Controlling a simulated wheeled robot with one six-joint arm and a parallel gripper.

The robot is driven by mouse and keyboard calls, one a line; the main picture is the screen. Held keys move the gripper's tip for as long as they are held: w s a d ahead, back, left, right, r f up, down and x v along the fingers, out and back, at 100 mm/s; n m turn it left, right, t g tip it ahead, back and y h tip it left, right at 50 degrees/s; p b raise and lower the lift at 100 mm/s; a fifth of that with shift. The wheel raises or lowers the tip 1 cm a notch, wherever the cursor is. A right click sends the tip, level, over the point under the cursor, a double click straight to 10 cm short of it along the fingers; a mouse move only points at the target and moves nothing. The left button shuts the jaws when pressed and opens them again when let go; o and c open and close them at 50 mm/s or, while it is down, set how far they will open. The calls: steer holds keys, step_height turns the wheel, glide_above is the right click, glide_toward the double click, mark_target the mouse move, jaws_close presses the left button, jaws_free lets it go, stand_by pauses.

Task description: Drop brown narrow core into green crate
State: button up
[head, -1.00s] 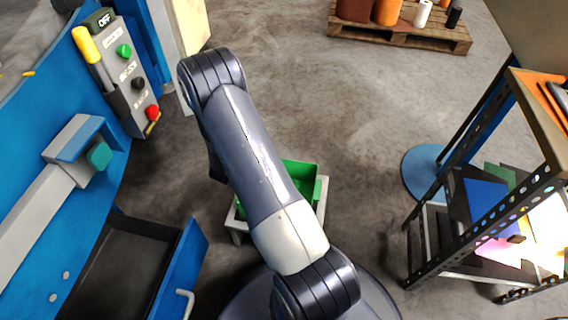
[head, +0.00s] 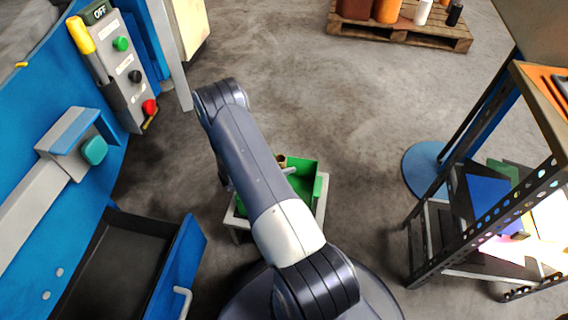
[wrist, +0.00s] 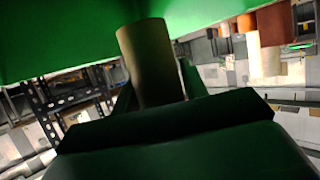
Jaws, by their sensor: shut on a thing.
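The brown narrow core (wrist: 148,62) stands out from my gripper (wrist: 158,88) in the wrist view, a plain brown tube held between the dark fingers. In the head view a small end of the core (head: 282,160) shows beside my arm, at the back left of the green crate. The green crate (head: 318,187) is open at the top and partly hidden behind my arm. Its green surface (wrist: 60,35) fills the top of the wrist view, behind the core. I cannot tell whether the core is below the crate's rim. My gripper is mostly hidden in the head view.
The crate rests on a pale low stand (head: 236,222). A blue machine with an open drawer (head: 180,265) is at left. A dark perforated shelf rack (head: 470,235) is at right. A wooden pallet (head: 400,32) with cylinders lies at the back. The floor between is clear.

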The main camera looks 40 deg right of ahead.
step_height(320, 180, down, 3)
steer(key=shift+f+b, duration=0.2)
steer(key=shift+b, duration=0.65)
steer(key=o, duration=1)
steer(key=shift+o, duration=0.2)
step_height(320, 180, up, 10)
steer(key=p, duration=0.3)
